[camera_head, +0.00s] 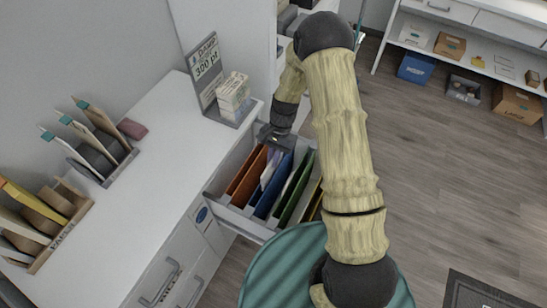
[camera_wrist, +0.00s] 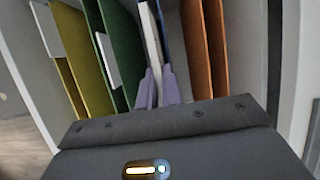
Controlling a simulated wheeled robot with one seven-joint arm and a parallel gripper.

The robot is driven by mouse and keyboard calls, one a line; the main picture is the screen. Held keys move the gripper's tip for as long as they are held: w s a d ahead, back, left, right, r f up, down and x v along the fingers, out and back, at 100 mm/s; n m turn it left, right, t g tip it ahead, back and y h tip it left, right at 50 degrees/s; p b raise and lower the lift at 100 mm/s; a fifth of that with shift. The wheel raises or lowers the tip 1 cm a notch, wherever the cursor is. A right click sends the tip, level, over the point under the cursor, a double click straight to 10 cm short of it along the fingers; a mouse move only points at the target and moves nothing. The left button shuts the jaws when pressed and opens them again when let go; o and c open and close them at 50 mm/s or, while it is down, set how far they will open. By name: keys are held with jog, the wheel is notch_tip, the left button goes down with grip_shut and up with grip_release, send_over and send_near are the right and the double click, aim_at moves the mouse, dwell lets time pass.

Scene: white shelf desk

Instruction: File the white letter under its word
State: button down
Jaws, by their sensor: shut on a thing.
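A white letter (camera_wrist: 149,42) is held between the pale purple fingers of my gripper (camera_wrist: 157,78). My gripper is shut on it and points down into an open drawer (camera_head: 247,222). In the wrist view the letter stands on edge between a green folder (camera_wrist: 122,45) and orange folders (camera_wrist: 196,45), beside a thin blue folder edge. In the head view the orange (camera_head: 246,174), blue (camera_head: 270,192) and green (camera_head: 294,190) folders stand in a row. A yellow folder (camera_wrist: 84,55) stands beyond the green one. Words on the tabs cannot be read.
The white desk top (camera_head: 150,195) holds a letter rack (camera_head: 105,150), a wooden organizer (camera_head: 60,225), a pink block (camera_head: 132,128) and a sign stand (camera_head: 205,70). A teal round surface (camera_head: 285,270) is in front. Shelves with boxes (camera_head: 416,68) stand at the back right.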

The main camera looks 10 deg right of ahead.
jog(key=c, duration=1.5)
grip_release()
jog(key=shift+r, duration=0.1)
jog(key=v, duration=1.7)
jog(key=shift+r, duration=0.25)
